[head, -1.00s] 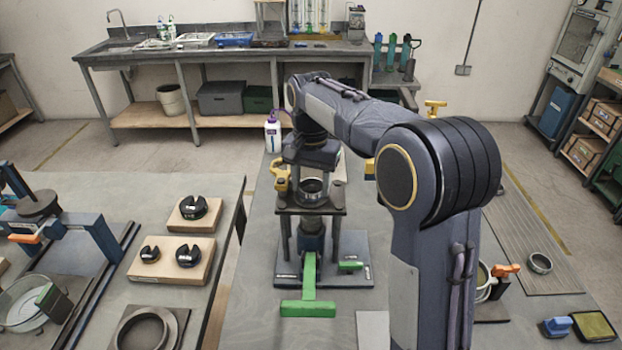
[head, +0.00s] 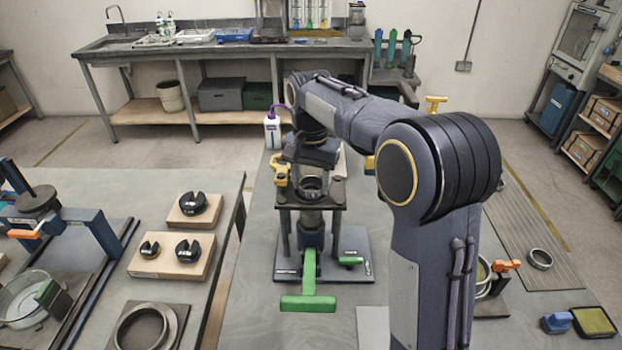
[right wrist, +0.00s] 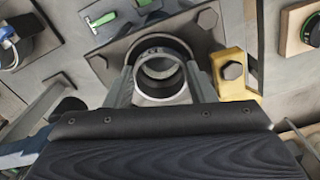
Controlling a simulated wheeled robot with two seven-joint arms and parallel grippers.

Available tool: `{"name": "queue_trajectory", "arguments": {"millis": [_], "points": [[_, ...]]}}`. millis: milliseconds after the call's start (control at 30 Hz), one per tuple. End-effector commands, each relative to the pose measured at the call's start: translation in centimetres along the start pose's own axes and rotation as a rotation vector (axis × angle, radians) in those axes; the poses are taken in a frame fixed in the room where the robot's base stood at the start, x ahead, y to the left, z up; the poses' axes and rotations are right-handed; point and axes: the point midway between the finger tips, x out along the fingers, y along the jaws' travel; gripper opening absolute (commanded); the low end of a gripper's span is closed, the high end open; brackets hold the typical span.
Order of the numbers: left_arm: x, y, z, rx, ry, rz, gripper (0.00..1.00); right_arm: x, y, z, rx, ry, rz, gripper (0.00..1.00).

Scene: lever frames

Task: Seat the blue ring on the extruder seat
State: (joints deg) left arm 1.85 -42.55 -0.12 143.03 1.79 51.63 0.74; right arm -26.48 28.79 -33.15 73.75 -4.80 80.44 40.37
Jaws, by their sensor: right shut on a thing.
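My right gripper (right wrist: 161,84) is shut on a ring (right wrist: 160,52), its fingers on either side of it. The ring looks grey metal in the right wrist view; I see no clear blue on it. The extruder stands on the bench with a green T-handle (head: 308,303) at its front. Its dark top plate (head: 334,203) carries the round seat area, which also shows in the right wrist view (right wrist: 205,18). In the head view, the right gripper (head: 311,168) is directly above this plate. Whether the ring touches the seat I cannot tell. My left gripper is out of view.
A yellow clamp (head: 281,172) stands close beside the extruder top, and a white bottle (head: 272,130) is behind it. Another grey ring (head: 540,259) lies on the ribbed mat at right. Wooden blocks with black parts (head: 172,255) are on the left table.

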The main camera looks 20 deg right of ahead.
Motion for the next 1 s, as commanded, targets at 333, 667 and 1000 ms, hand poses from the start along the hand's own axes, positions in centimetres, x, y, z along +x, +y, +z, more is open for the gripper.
{"name": "queue_trajectory", "arguments": {"millis": [333, 667, 1000], "points": [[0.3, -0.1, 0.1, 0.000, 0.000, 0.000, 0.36, 0.8, 0.0, 0.0, 0.000, -0.002, 0.003, 0.25], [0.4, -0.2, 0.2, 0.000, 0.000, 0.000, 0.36, 1.3, 0.0, 0.1, 0.001, -0.007, 0.007, 0.25], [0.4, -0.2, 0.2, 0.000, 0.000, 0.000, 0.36, 1.4, 0.1, 0.1, 0.004, -0.009, 0.009, 0.75]]}}
